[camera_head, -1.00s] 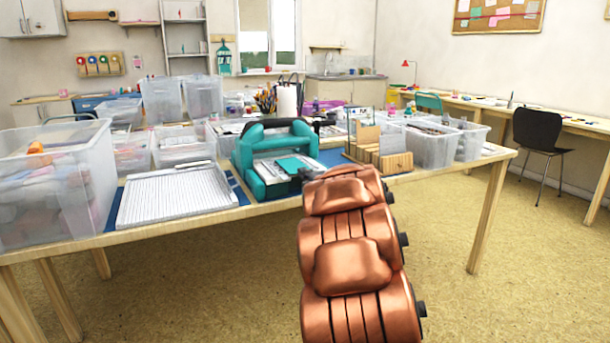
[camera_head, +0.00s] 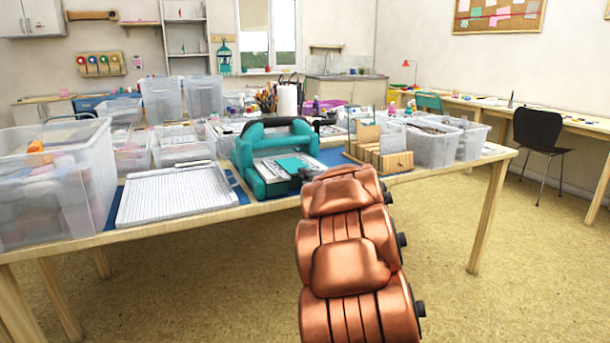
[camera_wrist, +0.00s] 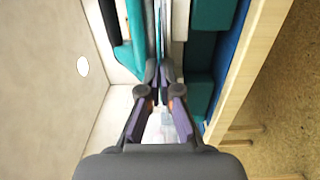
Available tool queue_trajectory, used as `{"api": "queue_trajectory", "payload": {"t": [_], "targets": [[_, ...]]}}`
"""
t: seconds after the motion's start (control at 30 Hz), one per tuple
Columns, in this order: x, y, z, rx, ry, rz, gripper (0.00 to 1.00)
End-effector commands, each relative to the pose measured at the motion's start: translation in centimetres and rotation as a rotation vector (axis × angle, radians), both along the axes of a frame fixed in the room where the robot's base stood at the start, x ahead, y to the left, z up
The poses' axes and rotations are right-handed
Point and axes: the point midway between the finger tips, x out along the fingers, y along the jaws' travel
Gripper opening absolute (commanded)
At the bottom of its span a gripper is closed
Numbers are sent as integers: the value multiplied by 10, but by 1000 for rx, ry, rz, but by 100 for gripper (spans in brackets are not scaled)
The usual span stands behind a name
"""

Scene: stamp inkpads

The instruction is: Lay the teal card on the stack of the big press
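The big press (camera_head: 252,170) is teal, with an arched handle over its bed, and stands on the table. A pale stack (camera_head: 268,173) lies in its bed. The teal card (camera_head: 293,164) is level over the right part of this stack; whether it touches the stack I cannot tell. My gripper (camera_head: 306,174) is at the card's near right edge. In the wrist view my gripper (camera_wrist: 163,75) has its fingertips closed on the card (camera_wrist: 158,30), seen as a thin edge. The press (camera_wrist: 210,25) shows on both sides there. My arm hides part of the table front.
A white ruled cutting board (camera_head: 175,195) lies left of the press, beside a big clear bin (camera_head: 60,185). A wooden slotted holder (camera_head: 385,160) stands to the right, with clear bins (camera_head: 432,147) behind it. Floor in front of the table is free.

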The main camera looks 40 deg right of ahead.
Motion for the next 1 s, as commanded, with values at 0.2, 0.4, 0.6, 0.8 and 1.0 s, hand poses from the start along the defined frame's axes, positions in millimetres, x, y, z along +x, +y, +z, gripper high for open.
{"api": "queue_trajectory", "payload": {"t": [0.2, 0.4, 0.6, 0.8, 1.0], "targets": [[0, 0, -3, 0, 0, 0, 0], [0, 0, -4, 0, 0, 0, 0], [0, 0, -4, 0, 0, 0, 2], [0, 0, -4, 0, 0, 0, 23], [0, 0, -4, 0, 0, 0, 35]]}}
